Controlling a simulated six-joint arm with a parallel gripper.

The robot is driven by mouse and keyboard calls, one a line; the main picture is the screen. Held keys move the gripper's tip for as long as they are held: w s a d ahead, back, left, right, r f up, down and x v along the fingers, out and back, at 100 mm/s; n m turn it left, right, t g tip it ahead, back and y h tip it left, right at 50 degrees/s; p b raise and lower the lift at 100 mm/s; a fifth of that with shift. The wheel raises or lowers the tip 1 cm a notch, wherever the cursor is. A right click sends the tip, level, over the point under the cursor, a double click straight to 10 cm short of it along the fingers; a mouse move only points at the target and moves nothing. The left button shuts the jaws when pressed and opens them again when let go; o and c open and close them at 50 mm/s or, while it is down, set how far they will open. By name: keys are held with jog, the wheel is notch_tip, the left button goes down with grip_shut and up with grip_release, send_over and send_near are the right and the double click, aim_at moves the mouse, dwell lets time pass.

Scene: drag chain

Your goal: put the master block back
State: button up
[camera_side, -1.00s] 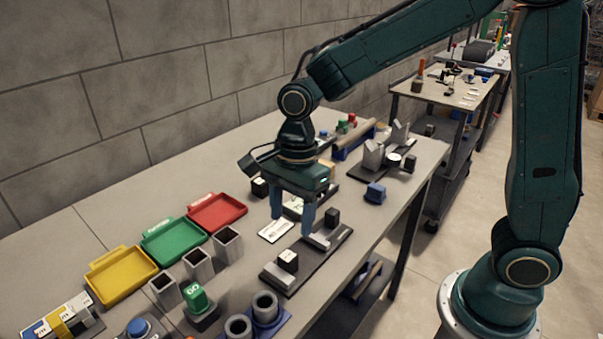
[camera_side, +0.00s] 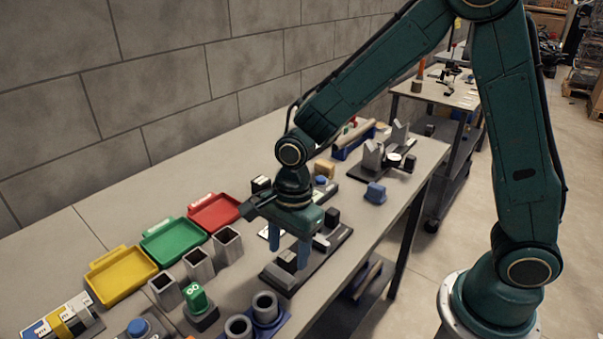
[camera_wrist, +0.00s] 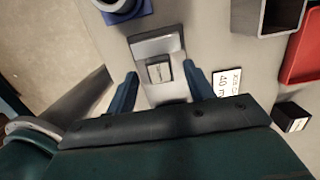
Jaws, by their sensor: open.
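My gripper (camera_side: 289,250) is open above that end, fingers pointing down. In the wrist view the gripper's fingers (camera_wrist: 161,80) stand on either side of the block, apart from it. Another labelled black block (camera_wrist: 291,117) stands to the right.
A white card (camera_wrist: 227,82) marked 40 mm lies beside the base. Grey square tubes (camera_side: 228,245) and a red tray (camera_side: 216,212) are to the left. Blue-based cylinders (camera_side: 266,309) stand close at the near side. A dark upright piece (camera_side: 332,217) stands at the base's far end.

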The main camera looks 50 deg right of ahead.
jog(key=shift+a+f, duration=0.2)
jog(key=shift+f, duration=1.1)
grip_shut()
